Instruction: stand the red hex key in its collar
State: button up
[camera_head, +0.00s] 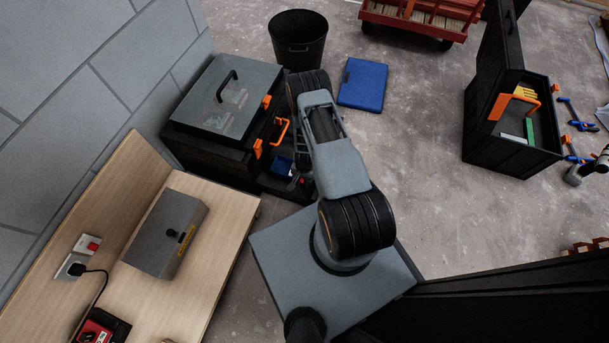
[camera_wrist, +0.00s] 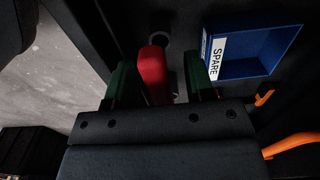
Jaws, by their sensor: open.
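In the wrist view the red hex key (camera_wrist: 152,72) shows as a red block between the two green fingers of my gripper (camera_wrist: 159,68). The fingers are apart, with a dark gap visible on each side of the red, wider on the right. A round dark ring, apparently the collar (camera_wrist: 159,40), shows just beyond the red's far end. I cannot tell whether the key is seated in it; its lower part is hidden. In the head view my arm hides most of this spot; my gripper (camera_head: 297,180) shows only in part beside the black toolbox.
A blue bin labelled SPARE (camera_wrist: 254,52) sits right of the fingers, with orange latches (camera_wrist: 285,147) nearer. The black toolbox (camera_head: 205,150) has a grey lid (camera_head: 228,90). A wooden bench (camera_head: 215,235) stands left. A blue case (camera_head: 362,84) and black bucket (camera_head: 298,45) are on the floor.

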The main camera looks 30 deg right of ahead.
jog(key=shift+c, duration=0.3)
grip_shut()
dwell(0.6)
jog(key=shift+r, duration=0.15)
notch_tip(320, 180, up, 14)
jog(key=p, duration=1.3)
dwell(1.5)
jog(key=shift+w, duration=0.1)
dwell(0.7)
